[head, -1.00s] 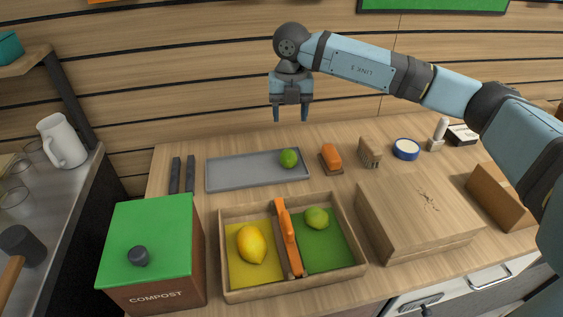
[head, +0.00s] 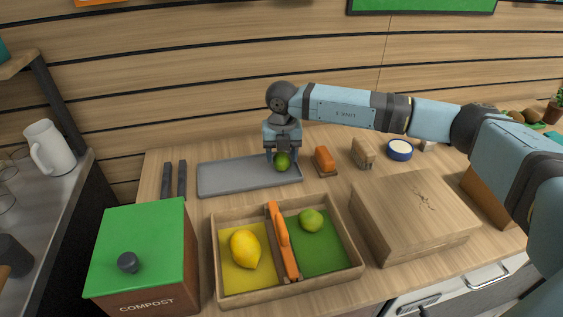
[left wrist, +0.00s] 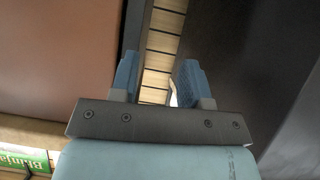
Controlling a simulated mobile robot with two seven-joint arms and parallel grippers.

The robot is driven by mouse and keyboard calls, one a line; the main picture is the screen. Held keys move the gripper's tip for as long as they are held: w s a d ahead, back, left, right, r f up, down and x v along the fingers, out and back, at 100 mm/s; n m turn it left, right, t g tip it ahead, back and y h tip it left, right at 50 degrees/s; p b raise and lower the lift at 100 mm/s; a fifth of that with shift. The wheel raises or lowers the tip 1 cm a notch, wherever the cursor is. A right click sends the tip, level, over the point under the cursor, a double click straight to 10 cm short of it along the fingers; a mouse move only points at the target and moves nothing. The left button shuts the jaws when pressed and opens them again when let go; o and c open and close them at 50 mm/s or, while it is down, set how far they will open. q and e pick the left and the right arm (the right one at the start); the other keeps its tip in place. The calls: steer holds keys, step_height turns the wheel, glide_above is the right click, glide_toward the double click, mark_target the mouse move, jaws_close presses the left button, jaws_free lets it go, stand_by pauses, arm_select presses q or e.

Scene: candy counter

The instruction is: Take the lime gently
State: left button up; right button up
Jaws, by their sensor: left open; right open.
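A dark green lime (head: 282,162) sits at the right end of the grey tray (head: 225,178) in the head view. My right gripper (head: 283,154) is open and lowered over this lime, with its fingers down on either side of it; I cannot tell whether they touch it. A second, lighter lime (head: 311,220) lies on the green side of the divided wooden box (head: 292,294). My left gripper (left wrist: 158,82) is open and empty in the left wrist view, away from the limes; it does not show in the head view.
A lemon (head: 245,249) lies on the yellow side of the box, beside an orange-handled divider (head: 281,235). Bare counter lies between tray and box.

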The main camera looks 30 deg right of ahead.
step_height(320, 180, down, 2)
steer(key=c, duration=0.4)
steer(key=shift+o, duration=0.2)
steer(key=shift+r, duration=0.1)
